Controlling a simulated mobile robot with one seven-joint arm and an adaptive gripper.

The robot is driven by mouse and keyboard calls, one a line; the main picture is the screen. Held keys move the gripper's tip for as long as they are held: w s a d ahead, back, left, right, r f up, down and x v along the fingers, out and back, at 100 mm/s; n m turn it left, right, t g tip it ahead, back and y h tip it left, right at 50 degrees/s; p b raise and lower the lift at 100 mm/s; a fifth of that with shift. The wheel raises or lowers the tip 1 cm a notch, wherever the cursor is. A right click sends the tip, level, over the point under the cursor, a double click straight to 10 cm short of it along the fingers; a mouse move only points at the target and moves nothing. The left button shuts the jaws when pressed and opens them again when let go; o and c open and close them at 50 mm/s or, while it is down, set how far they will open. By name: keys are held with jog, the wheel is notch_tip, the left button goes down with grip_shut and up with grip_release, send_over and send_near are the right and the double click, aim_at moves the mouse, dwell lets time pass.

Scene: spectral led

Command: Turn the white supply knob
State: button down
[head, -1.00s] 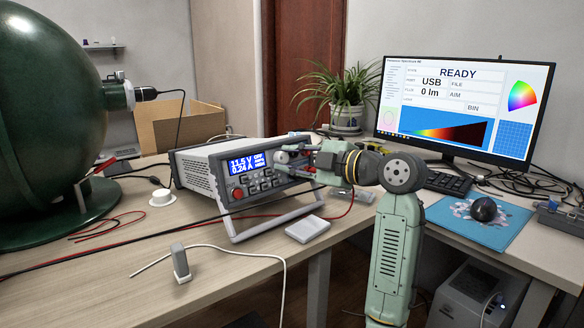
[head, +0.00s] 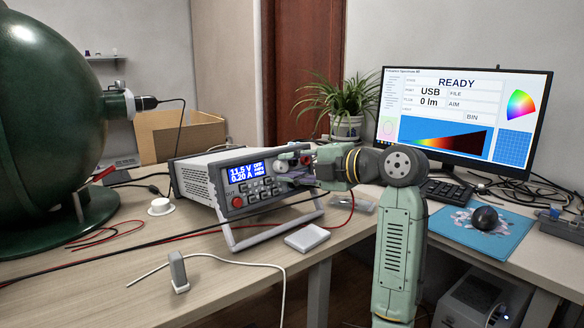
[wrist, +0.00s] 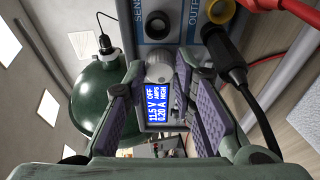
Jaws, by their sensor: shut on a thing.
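The supply (head: 228,186) is a light grey box with a blue lit display (head: 247,171), propped on its stand on the bench. The display reads 11.5 V and 0.20 A, with OFF beside it. My gripper (head: 284,168) is at the right part of the front panel and largely hides the knob in the head view.
Black and red plugs (wrist: 228,60) with leads stick out of the panel close to my gripper. A large green sphere (head: 45,110) stands at left. A small white box (head: 307,238) and a grey upright block (head: 178,270) lie in front. A monitor (head: 464,78) is at right.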

jog(key=c, duration=1.3)
grip_release()
